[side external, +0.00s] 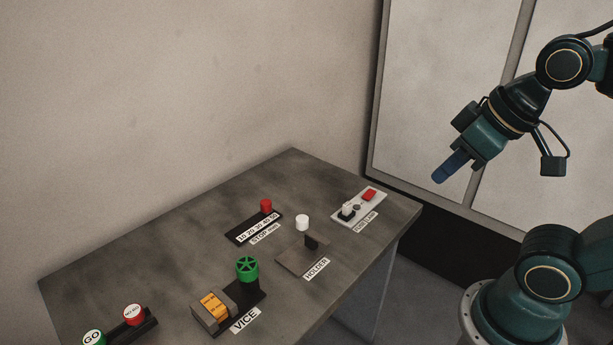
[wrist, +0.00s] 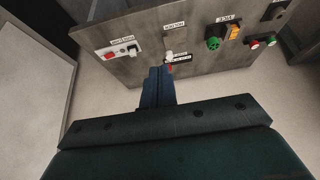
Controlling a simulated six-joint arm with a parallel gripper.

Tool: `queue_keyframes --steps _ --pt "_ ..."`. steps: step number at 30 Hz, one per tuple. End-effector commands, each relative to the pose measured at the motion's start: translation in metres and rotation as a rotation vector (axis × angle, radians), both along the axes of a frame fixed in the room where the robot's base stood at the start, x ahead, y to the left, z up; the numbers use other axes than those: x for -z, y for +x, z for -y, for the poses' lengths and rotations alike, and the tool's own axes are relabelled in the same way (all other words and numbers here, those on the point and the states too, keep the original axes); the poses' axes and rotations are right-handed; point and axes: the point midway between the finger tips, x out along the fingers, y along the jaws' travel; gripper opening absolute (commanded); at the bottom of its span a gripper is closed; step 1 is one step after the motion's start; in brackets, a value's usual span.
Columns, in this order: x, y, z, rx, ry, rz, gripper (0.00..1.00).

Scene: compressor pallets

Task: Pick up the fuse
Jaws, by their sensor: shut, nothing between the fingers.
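I cannot tell which of these is the fuse. My gripper (side external: 438,178) is shut and empty, with blue fingers, in the air beyond the table's right edge.
The grey table (side external: 120,270) also holds a STOP strip with a red knob (side external: 266,205), a vice with a green wheel (side external: 247,268) and orange block (side external: 213,305), and GO (side external: 92,338) and red (side external: 134,314) buttons. The air around my gripper is clear.

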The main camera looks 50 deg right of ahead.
Motion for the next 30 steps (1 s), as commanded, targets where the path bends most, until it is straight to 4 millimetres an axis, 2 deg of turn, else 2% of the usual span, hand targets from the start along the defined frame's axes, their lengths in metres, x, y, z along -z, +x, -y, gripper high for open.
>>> queue_keyframes --steps 11,17,30 --pt "0.0 0.0 0.0 0.0 0.0 0.0 0.02" --pt "0.0 0.0 0.0 0.0 0.0 0.0 0.41" --pt "-0.0019 0.0042 0.0001 -0.017 -0.008 -0.008 0.42"
